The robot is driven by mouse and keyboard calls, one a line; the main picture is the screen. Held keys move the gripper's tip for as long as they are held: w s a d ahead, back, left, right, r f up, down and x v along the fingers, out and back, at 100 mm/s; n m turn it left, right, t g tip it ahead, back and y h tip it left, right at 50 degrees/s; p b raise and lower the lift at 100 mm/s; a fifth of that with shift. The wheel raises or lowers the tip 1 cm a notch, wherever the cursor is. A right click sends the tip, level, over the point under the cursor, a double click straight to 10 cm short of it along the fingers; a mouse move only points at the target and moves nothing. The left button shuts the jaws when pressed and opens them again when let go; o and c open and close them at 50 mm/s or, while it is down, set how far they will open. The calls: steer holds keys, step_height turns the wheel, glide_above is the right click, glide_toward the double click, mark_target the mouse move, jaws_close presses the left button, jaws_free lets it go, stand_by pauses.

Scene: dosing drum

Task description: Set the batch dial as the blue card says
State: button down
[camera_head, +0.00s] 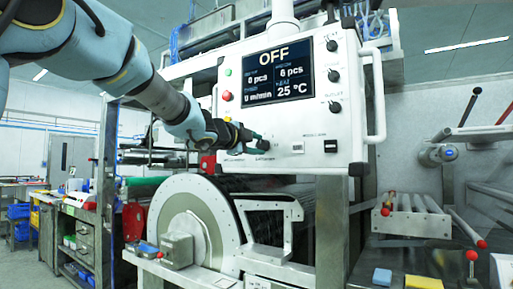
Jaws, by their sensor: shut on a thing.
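A white control panel (290,132) hangs above the drum, with a dark display (277,72) reading OFF, 0 pcs, 6 pcs and 25 °C. My gripper (263,144) is at the panel's lower middle, shut on a small dial there; its jaws and wrist hide most of the dial. Small labels under it are too small to read. Several black knobs (334,76) sit right of the display.
A red button (227,96) is left of the display. A grey drum (188,225) stands below the panel. A white handle (376,95) juts from the panel's right side. A blue block (382,277) and a yellow block (423,283) lie on the lower right surface.

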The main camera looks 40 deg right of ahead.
stand_by(0.4)
steer(key=shift+c, duration=2.1)
jaws_free()
steer(key=shift+a, duration=0.1)
steer(key=b+v, duration=0.1)
steer(key=v, duration=0.9)
steer(key=shift+a, duration=0.35)
